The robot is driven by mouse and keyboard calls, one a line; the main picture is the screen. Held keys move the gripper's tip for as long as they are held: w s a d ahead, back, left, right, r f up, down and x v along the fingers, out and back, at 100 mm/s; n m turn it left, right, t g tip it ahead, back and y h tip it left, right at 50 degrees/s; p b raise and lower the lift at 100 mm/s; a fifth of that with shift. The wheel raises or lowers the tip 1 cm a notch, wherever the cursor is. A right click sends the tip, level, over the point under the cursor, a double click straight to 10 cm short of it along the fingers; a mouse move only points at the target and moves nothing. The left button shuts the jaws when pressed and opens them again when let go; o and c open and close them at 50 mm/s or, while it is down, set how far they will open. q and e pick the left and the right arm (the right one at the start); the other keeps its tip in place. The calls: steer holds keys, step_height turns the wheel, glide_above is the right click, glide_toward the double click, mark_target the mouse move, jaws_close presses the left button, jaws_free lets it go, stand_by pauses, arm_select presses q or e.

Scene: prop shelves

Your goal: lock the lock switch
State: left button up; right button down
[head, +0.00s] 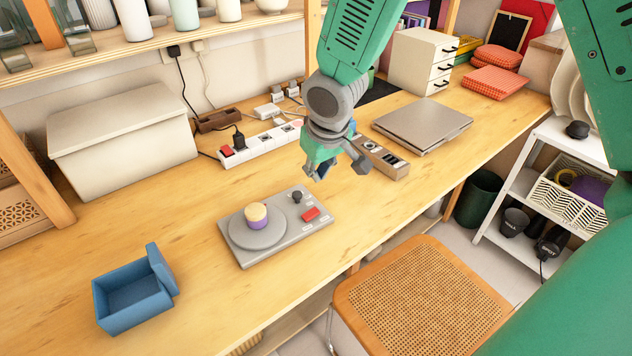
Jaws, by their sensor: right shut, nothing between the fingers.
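A grey control box (282,238) lies on the wooden table, with a round plate on its left part. A small cylinder (257,216), cream on top and purple below, stands on that plate. On the box's right part are a black knob or lever (297,196) and a red switch (311,214). I cannot tell which of these is the lock switch, or its state. My right gripper (335,172) hangs above the table, behind and right of the box in the picture, apart from it. It is shut and empty. My left gripper is not in view.
A blue open box (131,300) sits at the front left. A white power strip (262,142), a metal strip with sockets (383,159) and a closed laptop-like slab (422,124) lie behind. A cane-topped stool (422,302) stands before the table. Table around the control box is clear.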

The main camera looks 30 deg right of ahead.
mark_target(318, 209)
steer(key=x, duration=0.7)
steer(key=b+x, duration=0.1)
steer(key=x, duration=0.2)
steer(key=shift+s+d+f, duration=0.2)
steer(key=shift+s+f, duration=0.05)
steer(key=shift+f, duration=0.7)
steer(key=shift+d+f, duration=0.15)
steer(key=shift+f, duration=0.1)
steer(key=shift+d, duration=0.1)
steer(key=shift+s, duration=0.1)
